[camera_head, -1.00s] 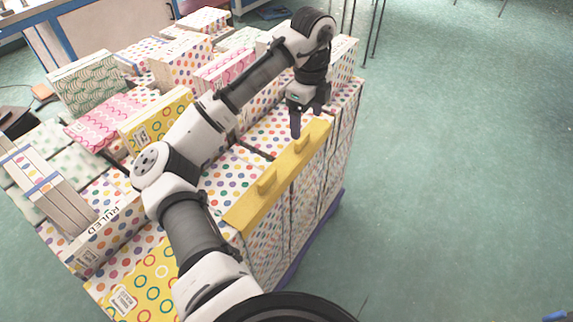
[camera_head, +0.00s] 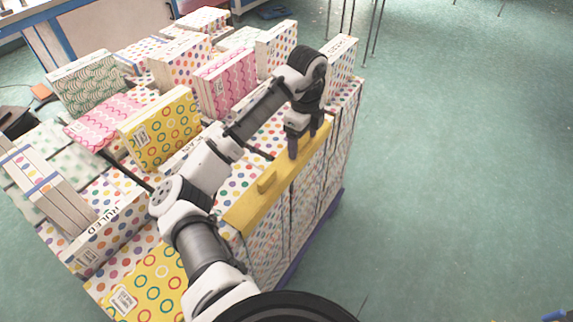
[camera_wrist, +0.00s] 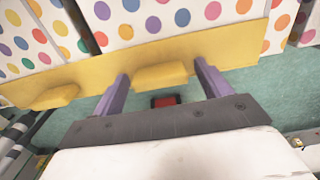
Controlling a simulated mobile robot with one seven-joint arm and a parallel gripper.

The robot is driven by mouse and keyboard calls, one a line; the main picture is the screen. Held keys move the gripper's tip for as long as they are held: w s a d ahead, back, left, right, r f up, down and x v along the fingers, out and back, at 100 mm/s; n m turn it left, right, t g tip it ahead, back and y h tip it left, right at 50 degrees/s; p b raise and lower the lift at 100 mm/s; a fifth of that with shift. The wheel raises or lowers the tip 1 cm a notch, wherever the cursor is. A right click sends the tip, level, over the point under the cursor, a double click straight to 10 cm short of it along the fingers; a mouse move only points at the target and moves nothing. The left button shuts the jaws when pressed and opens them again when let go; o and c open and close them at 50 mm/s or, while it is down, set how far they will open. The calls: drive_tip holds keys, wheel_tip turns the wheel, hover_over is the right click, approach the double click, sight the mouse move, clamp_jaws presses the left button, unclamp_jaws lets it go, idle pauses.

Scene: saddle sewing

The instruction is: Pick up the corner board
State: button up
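The yellow corner board (camera_head: 245,212) lies along the top right edge of the stack of boxes. It has two raised handles; the nearer handle (camera_head: 266,182) is free in the head view. My gripper (camera_head: 302,146) is at the farther handle, which is largely hidden behind it. In the wrist view my gripper (camera_wrist: 161,73) is open, with a purple finger on either side of one handle (camera_wrist: 160,76) and a small gap at each side. The other handle (camera_wrist: 55,97) shows to the left. The corner board (camera_wrist: 225,45) is against the spotted boxes.
Spotted boxes (camera_head: 322,185) are stacked under the board on a purple pallet (camera_head: 300,250). Several upright packs, such as a yellow one (camera_head: 165,130) and a pink one (camera_head: 226,80), stand left of my arm. The green floor (camera_head: 450,170) to the right is clear.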

drive_tip(key=c, duration=1)
drive_tip(key=shift+r, duration=0.15)
